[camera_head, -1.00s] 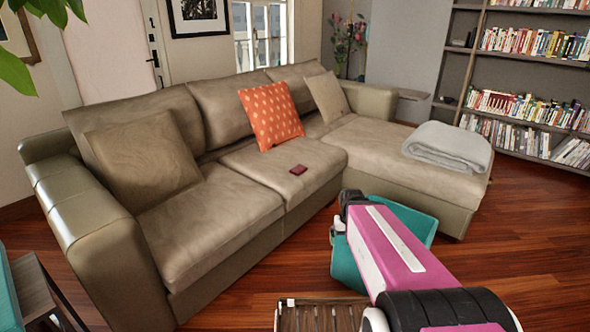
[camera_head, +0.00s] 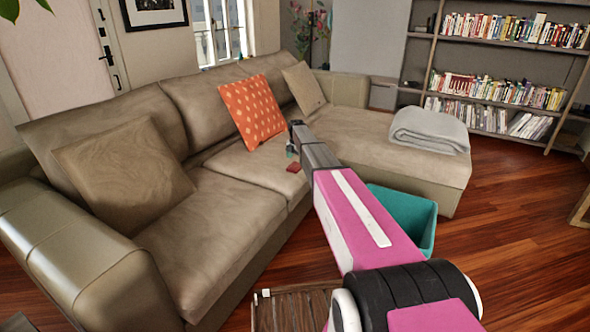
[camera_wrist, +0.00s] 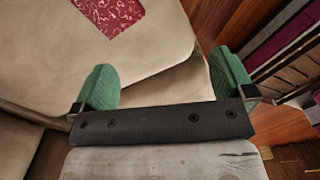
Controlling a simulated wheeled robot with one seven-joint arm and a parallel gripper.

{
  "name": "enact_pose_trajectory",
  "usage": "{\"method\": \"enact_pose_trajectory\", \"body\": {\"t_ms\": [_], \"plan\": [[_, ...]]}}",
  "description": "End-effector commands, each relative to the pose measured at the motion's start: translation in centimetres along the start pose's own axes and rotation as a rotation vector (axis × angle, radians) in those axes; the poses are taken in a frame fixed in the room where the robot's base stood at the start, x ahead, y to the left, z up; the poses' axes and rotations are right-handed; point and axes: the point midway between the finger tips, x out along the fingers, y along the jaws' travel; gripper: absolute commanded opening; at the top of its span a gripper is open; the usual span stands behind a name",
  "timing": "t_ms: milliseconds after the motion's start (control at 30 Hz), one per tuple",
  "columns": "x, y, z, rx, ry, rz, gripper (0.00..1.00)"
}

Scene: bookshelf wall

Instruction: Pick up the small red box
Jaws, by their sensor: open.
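The small red box (camera_head: 294,167) lies on the middle seat of the beige sofa (camera_head: 215,250), near the seat's front right. In the wrist view the red box (camera_wrist: 108,14) shows at the top edge with a pale swirl pattern, partly cut off by the frame. My gripper (camera_head: 291,152) is above the sofa seat, close to the box in the head view. In the wrist view my gripper (camera_wrist: 168,82) is open, its two green fingers wide apart with nothing between them but the seat edge below. The box is beyond the fingertips, apart from them.
An orange patterned cushion (camera_head: 252,110) leans on the backrest behind the box. A folded grey blanket (camera_head: 430,130) lies on the chaise at right. A teal bin (camera_head: 425,225) stands on the floor by my arm. A slatted wooden thing (camera_head: 295,305) is at the front.

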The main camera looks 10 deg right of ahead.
Motion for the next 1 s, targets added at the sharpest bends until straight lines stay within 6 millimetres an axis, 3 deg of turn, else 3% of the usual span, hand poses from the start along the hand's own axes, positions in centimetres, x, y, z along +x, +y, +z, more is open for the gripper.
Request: {"method": "enact_pose_trajectory", "body": {"t_ms": [33,100,267,433,733,1000], "plan": [[-0.3,2.6,1.6,-0.079,0.0,0.0,1.0],[-0.7,4.4,2.8,-0.184,0.0,0.0,1.0],[-1.5,6.6,4.2,-0.331,0.001,-0.001,1.0],[-0.8,7.0,4.4,-0.37,0.002,-0.002,1.0],[3.4,6.9,4.4,-0.368,0.002,-0.002,1.0],[5.1,6.7,4.5,-0.367,0.002,-0.002,1.0]]}}
